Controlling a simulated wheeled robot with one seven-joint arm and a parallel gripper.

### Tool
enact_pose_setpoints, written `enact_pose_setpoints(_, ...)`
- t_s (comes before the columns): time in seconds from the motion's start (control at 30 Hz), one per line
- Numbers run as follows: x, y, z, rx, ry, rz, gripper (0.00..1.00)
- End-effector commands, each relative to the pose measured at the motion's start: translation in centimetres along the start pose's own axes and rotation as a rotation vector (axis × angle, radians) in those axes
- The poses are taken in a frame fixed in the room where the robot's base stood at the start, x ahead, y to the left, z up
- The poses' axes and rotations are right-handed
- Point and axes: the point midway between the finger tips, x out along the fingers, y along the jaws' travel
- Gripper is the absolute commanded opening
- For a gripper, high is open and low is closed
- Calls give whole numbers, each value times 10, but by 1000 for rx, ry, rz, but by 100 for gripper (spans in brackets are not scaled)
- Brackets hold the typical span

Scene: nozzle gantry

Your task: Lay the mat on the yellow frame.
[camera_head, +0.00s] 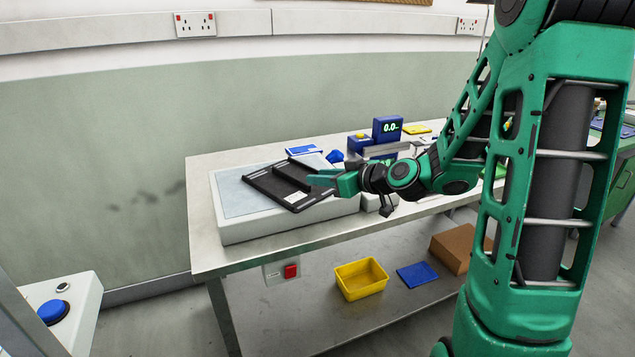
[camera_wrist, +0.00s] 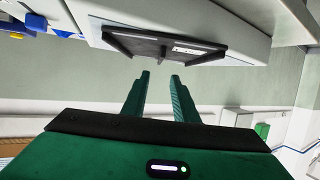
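I see no yellow frame that I can pick out for sure. A black rectangular frame-like tray (camera_head: 268,188) with a crossbar lies tilted in the picture on a pale slab at the left of the bench; it also shows in the wrist view (camera_wrist: 150,47). A flat grey-blue sheet (camera_head: 240,197) covers the slab's top, partly hidden by the tray; I cannot tell whether it is the mat. My gripper (camera_head: 318,180) is at the tray's right side. In the wrist view my gripper (camera_wrist: 160,76) has its fingers apart with nothing between them, just short of the tray.
The white slab (camera_head: 290,224) stands on a metal bench (camera_head: 205,235). Behind my gripper are a blue display unit (camera_head: 387,128) and a small yellow item (camera_head: 417,129). Below are a yellow bin (camera_head: 361,280), a blue flat piece (camera_head: 417,274) and a cardboard box (camera_head: 453,247).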

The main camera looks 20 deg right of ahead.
Motion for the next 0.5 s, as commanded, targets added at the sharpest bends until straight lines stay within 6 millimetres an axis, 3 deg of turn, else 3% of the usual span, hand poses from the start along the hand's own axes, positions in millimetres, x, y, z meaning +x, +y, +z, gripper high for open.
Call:
enact_pose_setpoints(0.27,-6,-3,3,-4,-23,-6,26)
enact_pose_setpoints(0.37,-15,-10,18,-6,-110,-19,26)
enact_pose_setpoints(0.5,-53,-17,57,28,-349,-3,26)
